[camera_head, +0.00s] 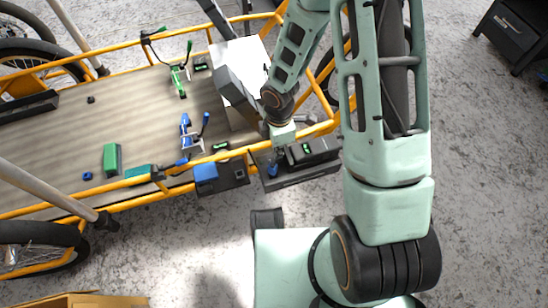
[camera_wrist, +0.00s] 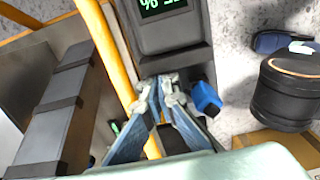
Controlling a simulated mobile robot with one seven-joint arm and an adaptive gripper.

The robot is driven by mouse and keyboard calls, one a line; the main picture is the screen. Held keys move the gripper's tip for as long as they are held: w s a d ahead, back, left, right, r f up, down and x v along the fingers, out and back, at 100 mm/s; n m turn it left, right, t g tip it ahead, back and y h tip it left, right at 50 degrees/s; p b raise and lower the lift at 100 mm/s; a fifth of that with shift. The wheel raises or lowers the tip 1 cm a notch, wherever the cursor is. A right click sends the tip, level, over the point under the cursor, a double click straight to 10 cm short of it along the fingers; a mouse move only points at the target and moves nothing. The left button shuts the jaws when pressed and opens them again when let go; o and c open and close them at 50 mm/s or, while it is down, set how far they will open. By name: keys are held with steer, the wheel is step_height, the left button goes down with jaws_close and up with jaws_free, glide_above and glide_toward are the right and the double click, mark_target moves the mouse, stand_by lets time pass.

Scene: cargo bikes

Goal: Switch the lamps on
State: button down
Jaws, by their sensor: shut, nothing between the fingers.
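My gripper (camera_wrist: 158,92) is shut and empty in the wrist view, its blue-grey fingertips together over a dark control panel on the cargo bike's side. I cannot clearly make out any lamp or whether one is lit.
The cargo bike's yellow frame rail (camera_wrist: 105,55) runs close to the left of my gripper. A long dark grey bar (camera_wrist: 62,110) lies left of it. Another panel (camera_head: 234,175) with a blue box (camera_head: 206,173) is to the left. A cardboard box (camera_head: 85,300) stands front left.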

steer(key=shift+f+b, duration=0.35)
steer(key=shift+f, duration=0.3)
stand_by(0.4)
step_height(320, 180, up, 7)
steer(key=p, duration=0.6)
stand_by(0.5)
